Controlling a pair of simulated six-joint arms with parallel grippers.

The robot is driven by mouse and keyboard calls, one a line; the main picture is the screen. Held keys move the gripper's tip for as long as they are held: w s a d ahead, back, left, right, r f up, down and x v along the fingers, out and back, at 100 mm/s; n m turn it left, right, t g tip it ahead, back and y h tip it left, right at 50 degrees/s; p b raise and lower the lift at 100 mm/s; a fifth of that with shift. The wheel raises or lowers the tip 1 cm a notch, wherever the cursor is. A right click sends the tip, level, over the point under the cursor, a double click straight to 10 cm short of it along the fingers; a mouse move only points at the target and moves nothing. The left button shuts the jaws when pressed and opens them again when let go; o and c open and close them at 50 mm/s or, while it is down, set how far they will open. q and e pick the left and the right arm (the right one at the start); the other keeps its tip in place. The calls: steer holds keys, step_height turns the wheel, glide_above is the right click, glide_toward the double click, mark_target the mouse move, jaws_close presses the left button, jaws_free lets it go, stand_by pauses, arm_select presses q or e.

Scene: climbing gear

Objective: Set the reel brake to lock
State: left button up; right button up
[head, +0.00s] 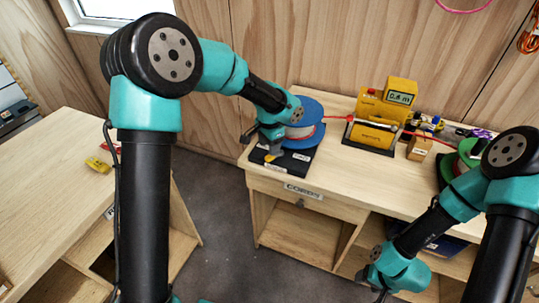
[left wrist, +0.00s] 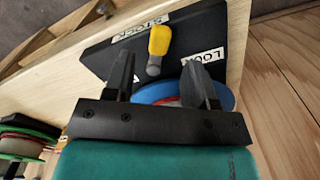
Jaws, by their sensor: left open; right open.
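The blue reel (head: 312,110) with a red cord stands on a black base (head: 300,166) at the left end of the far bench. The brake lever (left wrist: 157,43), grey with a yellow grip, sticks up from the base. White labels flank it in the left wrist view; the right one (left wrist: 198,56) reads LOCK, the left one (left wrist: 141,31) is hard to read. My left gripper (left wrist: 158,72) is open, its fingers either side of the lever's line, with no visible contact. In the head view it (head: 270,148) hides much of the base. My right gripper (head: 377,284) is low at the bench front, fingertips barely visible.
A yellow machine (head: 374,121) with a display reading 0.8 m stands right of the reel, the red cord running to it. A green reel (head: 461,160) is farther right, partly behind my right arm. The left table (head: 50,165) holds a small yellow item (head: 98,165).

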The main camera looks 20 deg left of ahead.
arm_select(q)
steer(key=shift+f, duration=2.4)
steer(key=c, duration=0.9)
steer(key=shift+w+a+m, duration=0.2)
steer(key=shift+w+m, duration=0.05)
steer(key=shift+m, duration=0.45)
steer(key=shift+w+a+m, duration=0.2)
steer(key=shift+m, duration=0.5)
steer(key=o, duration=0.9)
